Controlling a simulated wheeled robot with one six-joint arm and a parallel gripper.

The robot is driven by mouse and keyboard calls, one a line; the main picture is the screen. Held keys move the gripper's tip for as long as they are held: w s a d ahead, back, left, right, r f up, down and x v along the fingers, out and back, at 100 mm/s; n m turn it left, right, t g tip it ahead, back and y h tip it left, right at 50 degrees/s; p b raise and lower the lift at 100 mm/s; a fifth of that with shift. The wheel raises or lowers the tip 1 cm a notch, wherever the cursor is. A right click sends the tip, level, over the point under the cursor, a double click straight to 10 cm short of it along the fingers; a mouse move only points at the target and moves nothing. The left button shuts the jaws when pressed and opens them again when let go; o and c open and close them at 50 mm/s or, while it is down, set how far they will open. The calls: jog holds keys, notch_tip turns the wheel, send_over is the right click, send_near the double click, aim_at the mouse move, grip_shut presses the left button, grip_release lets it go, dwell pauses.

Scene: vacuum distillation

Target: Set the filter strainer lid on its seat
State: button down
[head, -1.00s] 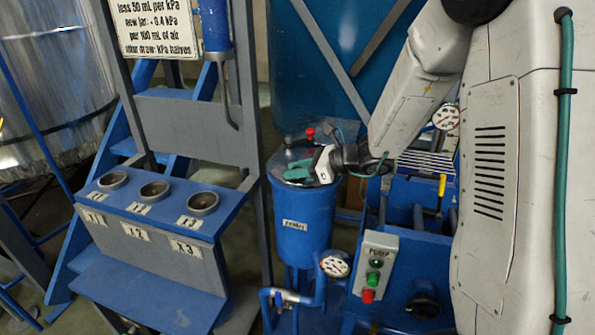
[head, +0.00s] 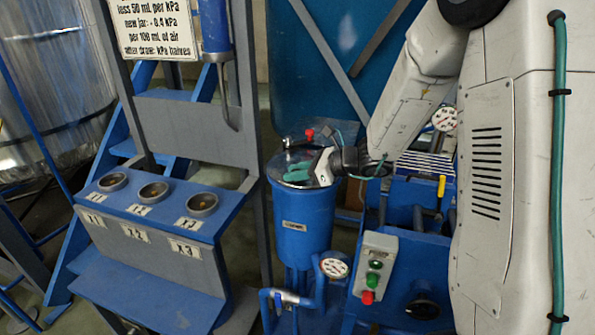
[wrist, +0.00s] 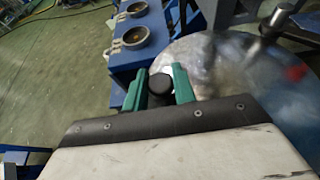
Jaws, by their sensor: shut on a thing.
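A blue cylindrical vessel (head: 303,222) with a small label stands right of centre in the head view. A shiny metal disc (wrist: 215,62) covers its top; it fills the right of the wrist view. My gripper (head: 297,172) is over this top, its green fingers low against it. In the wrist view my gripper (wrist: 160,88) is shut on a round black knob (wrist: 160,83), one finger on each side. The knob appears to be the lid's handle; my gripper hides what is under it. I cannot tell whether the lid rests flat on its seat or hovers just above.
A red knob (head: 310,133) and metal fitting stand at the back of the vessel top. A blue rack (head: 170,225) with three round holders is left. A gauge (head: 335,265) and a pump button box (head: 375,268) are in front on the right.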

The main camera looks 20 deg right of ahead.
jog(key=shift+f, duration=0.25)
dwell(0.6)
jog(key=c, duration=1.1)
grip_release()
jog(key=shift+o, duration=0.2)
jog(key=shift+v, duration=3.9)
